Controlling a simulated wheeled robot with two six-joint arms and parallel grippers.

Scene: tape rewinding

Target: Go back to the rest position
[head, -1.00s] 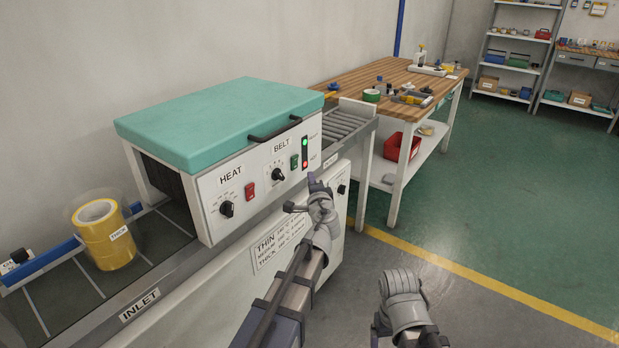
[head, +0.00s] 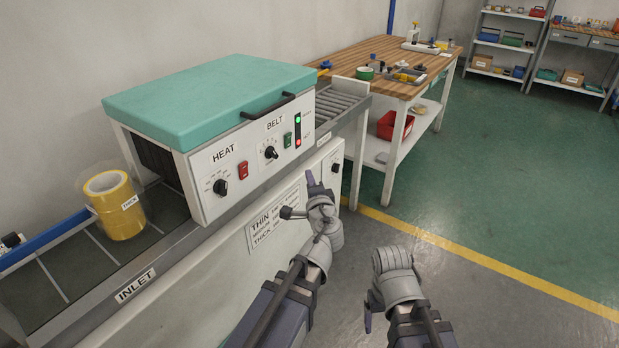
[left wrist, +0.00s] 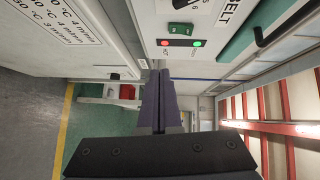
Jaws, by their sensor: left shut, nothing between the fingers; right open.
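My left gripper (head: 309,179) is shut and empty, in front of the white machine's lower side and clear of the control panel (head: 250,160). Its closed dark fingers also show in the left wrist view (left wrist: 158,100). My right gripper (head: 368,308) is open over the grey floor at lower middle, partly hidden by its own wrist. The panel carries a HEAT knob, a red switch, a BELT knob and a green switch. A green lamp (head: 298,119) and a red lamp (head: 299,142) are lit.
Yellow tape rolls (head: 118,205) labelled THICK, in clear wrap, stand on the inlet belt (head: 60,268) before the tunnel mouth. A roller outlet (head: 338,105) and a wooden workbench (head: 345,60) stand beyond the machine. The floor on the right is clear.

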